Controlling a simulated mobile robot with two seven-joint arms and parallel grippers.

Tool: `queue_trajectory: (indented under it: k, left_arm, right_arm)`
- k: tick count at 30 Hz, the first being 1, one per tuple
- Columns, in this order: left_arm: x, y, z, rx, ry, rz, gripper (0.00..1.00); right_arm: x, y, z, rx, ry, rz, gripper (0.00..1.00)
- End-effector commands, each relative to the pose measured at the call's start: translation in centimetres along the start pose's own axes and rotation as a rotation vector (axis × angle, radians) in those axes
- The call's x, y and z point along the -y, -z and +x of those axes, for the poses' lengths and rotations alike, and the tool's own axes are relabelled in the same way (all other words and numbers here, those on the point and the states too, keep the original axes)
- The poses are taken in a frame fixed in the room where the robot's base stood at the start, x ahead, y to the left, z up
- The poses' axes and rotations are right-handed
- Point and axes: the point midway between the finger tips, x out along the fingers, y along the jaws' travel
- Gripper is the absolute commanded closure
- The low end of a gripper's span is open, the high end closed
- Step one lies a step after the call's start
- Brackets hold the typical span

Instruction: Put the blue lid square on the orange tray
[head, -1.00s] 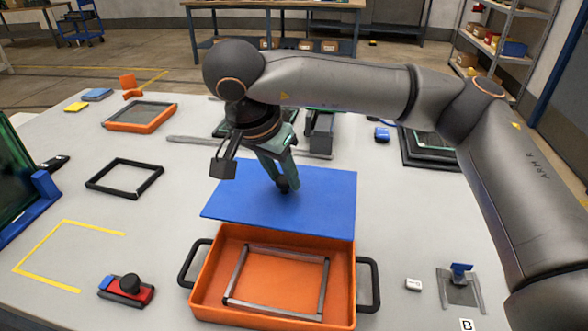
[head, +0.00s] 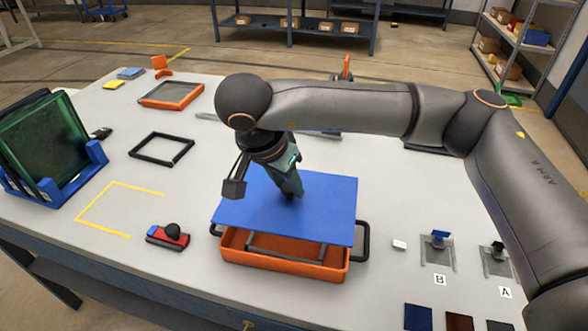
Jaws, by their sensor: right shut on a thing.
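The blue lid (head: 325,212) is a flat blue sheet over the rear part of the orange tray (head: 285,268). The tray's front inside strip and part of a grey frame (head: 290,250) in it still show. The lid's front edge lies behind the tray's front rim, and its left edge reaches slightly past the tray's left side. I cannot tell whether the lid touches the rim. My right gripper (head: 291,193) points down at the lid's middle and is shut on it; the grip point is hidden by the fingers. My left gripper is not in view.
A red and blue device with a black knob (head: 170,235) stands left of the tray. A black frame (head: 162,149) and a blue rack with glass panels (head: 55,160) are further left. A small white block (head: 399,244) and stand B (head: 438,248) are to the right.

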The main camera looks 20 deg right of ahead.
Motion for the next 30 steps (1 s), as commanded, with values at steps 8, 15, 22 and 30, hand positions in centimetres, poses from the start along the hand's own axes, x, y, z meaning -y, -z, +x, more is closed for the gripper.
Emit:
queue_trajectory:
  k: [8,15,22,30]
  left_arm:
    - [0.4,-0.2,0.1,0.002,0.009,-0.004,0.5]
    - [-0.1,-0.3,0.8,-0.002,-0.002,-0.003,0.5]
    - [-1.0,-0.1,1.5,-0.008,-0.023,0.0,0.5]
    - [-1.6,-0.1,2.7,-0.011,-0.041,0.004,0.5]
  right_arm:
    - [0.2,-0.3,0.6,0.0,0.004,-0.008,1.0]
    - [0.2,-0.9,2.1,0.0,0.003,-0.007,1.0]
    - [0.2,-1.8,4.2,0.0,0.003,-0.006,1.0]
    - [0.2,-2.4,5.8,-0.001,0.005,-0.006,1.0]
